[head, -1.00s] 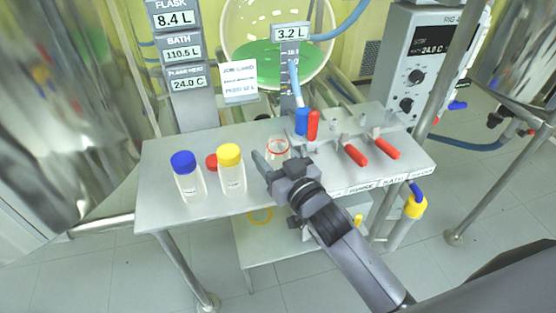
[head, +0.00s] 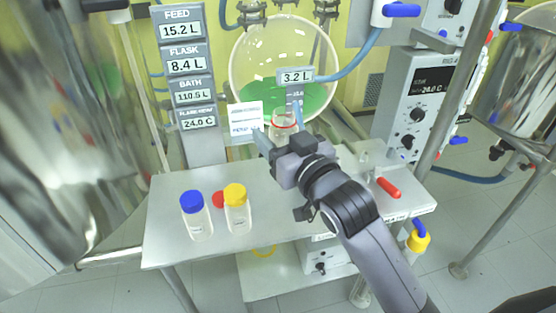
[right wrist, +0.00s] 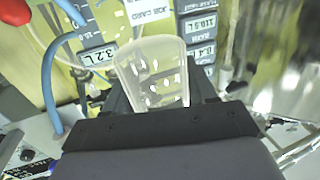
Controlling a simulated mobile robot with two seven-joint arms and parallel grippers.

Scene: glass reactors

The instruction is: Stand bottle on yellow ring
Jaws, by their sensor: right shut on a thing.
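My right gripper (head: 279,143) is shut on an open, clear bottle (head: 284,131) with a red band near its top. It holds the bottle above the back of the table, in front of the big glass vessel. In the right wrist view the translucent bottle (right wrist: 155,68) sits between the fingers and looks empty. My left gripper is not in view.
A blue-capped bottle (head: 196,215) and a yellow-capped bottle (head: 237,208) stand on the table (head: 165,235), with a red cap (head: 218,199) behind them. A red-handled valve (head: 388,188) is at right. A round vessel (head: 262,60) with green liquid and the display post (head: 188,85) stand behind.

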